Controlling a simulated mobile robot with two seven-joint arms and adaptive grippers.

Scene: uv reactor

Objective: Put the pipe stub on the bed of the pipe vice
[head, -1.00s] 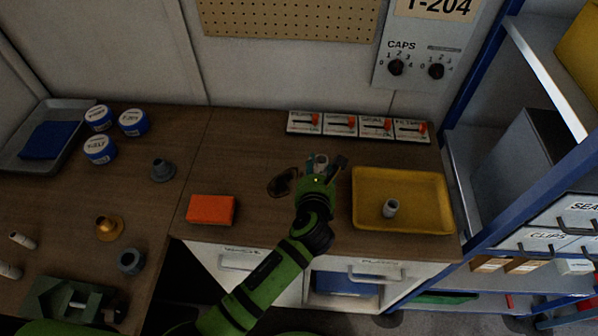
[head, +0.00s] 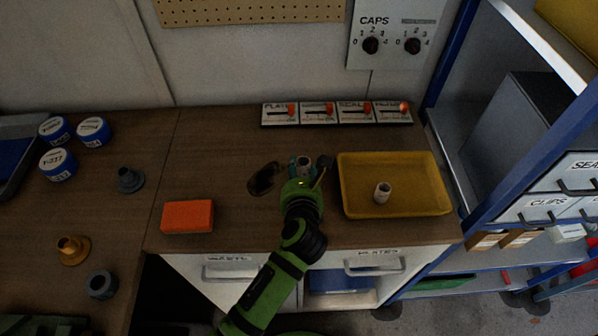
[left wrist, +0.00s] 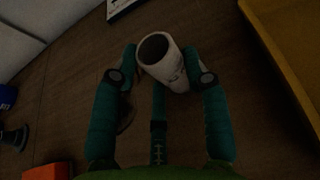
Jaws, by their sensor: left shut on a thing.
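My left gripper (head: 305,166) is over the wooden bench, left of the yellow tray. It is shut on a pipe stub (head: 305,160), a short white hollow tube. In the left wrist view the stub (left wrist: 172,64) sits between the two teal fingers, tilted, its dark open end showing and faint marks on its side. The gap between stub and bench is hard to judge. A corner of the green pipe vice (head: 40,327) shows at the bottom left edge; its bed is out of view. My right gripper is not in view.
The yellow tray (head: 436,207) holds another white tube (head: 382,192). An orange block (head: 187,216), a dark oval item (head: 263,179), grey fittings (head: 129,180) and a brass fitting (head: 72,250) lie to the left. Labelled switches (head: 337,113) line the back.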

